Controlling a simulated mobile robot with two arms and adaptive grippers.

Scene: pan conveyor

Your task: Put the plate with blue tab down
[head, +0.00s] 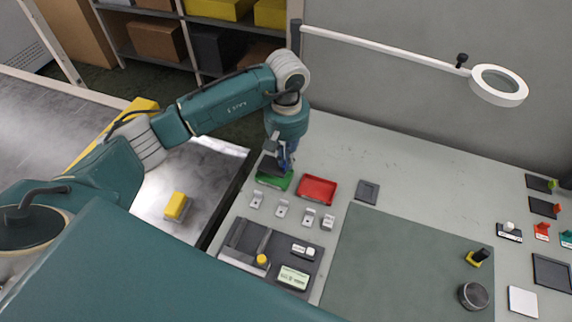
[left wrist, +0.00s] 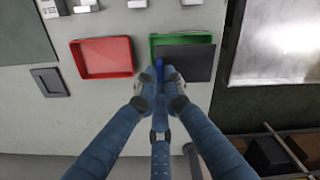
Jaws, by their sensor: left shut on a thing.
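My left gripper (head: 284,160) is shut on the blue tab (left wrist: 158,68) of a dark flat plate (left wrist: 190,62). In the head view the plate (head: 268,167) shows beside the fingers, over the green tray (head: 277,182). In the left wrist view the plate covers much of the green tray (left wrist: 180,38) and sticks out past its near and right sides. I cannot tell whether the plate touches the tray. My right gripper is not in view.
An empty red tray (head: 318,189) stands right of the green one. Several small metal brackets (head: 282,208) stand in front of them. A small dark frame (head: 367,191) lies farther right, beside a large grey-green mat (head: 400,260). A magnifier lamp (head: 498,85) hangs at the upper right.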

